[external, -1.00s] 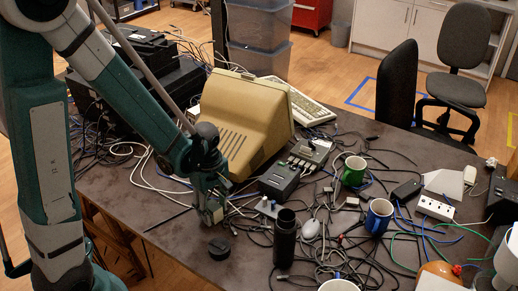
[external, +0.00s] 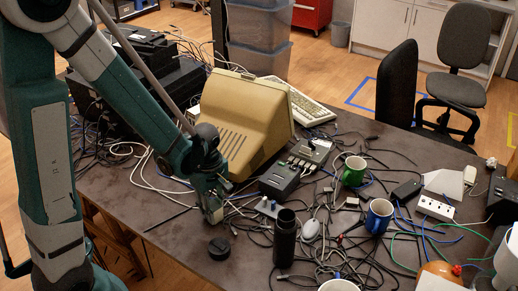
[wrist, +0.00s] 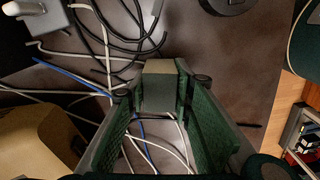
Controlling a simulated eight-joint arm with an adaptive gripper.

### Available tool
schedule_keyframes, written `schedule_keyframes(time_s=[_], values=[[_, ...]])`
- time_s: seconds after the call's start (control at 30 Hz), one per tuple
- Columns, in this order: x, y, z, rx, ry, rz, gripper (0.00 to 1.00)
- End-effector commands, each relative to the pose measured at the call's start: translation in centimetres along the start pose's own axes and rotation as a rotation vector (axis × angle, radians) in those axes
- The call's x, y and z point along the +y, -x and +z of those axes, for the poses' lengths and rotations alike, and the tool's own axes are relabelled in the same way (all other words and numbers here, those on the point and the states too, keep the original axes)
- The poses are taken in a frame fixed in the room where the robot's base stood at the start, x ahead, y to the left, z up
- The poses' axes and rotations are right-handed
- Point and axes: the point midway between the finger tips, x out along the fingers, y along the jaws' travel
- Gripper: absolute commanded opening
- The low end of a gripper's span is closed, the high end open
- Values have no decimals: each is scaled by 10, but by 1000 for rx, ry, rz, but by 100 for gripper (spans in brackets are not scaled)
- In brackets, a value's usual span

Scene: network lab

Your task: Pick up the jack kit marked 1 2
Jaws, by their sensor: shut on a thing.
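My gripper (external: 213,214) is low over the dark table, left of the black cylinder. In the wrist view its two green fingers (wrist: 160,88) are shut on a small grey-brown box (wrist: 158,92), held between the fingertips. I see no readable marking on it, so I cannot confirm that it is the jack kit marked 1 2. In the external view the fingers mostly hide it, and I cannot tell whether it touches the table.
A grey box with a white knob (external: 267,207) is just right of my gripper. The beige monitor (external: 240,125) stands behind. Cables (external: 330,250) cover the table to the right.

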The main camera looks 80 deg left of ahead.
Motion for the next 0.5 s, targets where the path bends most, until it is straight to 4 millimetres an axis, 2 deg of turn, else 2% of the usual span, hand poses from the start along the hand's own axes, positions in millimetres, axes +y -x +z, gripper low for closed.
schedule_keyframes(time_s=[0.27, 0.5], values=[[0, 2, 0, 0, 0, 0, 11], [0, 14, 0, 0, 0, 0, 11]])
